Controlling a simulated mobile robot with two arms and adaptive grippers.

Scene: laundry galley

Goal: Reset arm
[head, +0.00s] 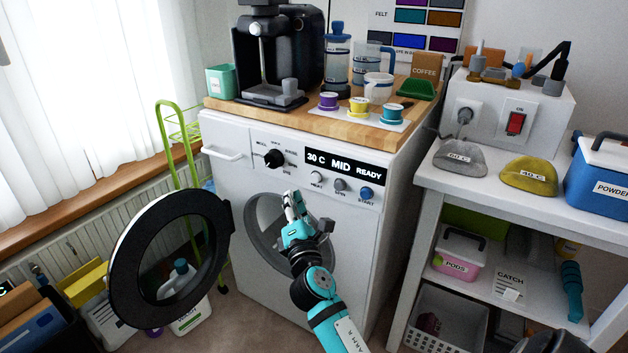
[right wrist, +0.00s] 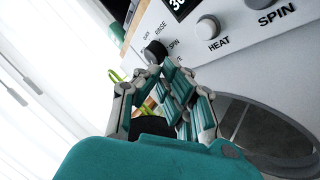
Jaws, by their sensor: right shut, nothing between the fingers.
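My right gripper (head: 292,203) is in front of the washing machine (head: 228,182), at the upper part of its round door opening (head: 262,235). In the right wrist view its fingers (right wrist: 158,72) come together at the tips, shut and empty. The HEAT knob (right wrist: 208,27) and the program knob (right wrist: 155,50) lie beyond the fingers there. In the head view the HEAT knob (head: 316,178) is just above and right of the fingertips; I cannot tell whether they touch. My left gripper is not in view.
The washer's door (head: 128,255) stands open to the left. A coffee machine (head: 275,55) and cups stand on the wooden top (head: 235,106). A shelf unit (head: 440,187) with a blue box (head: 600,180) is at the right. Floor room shows between washer and shelf.

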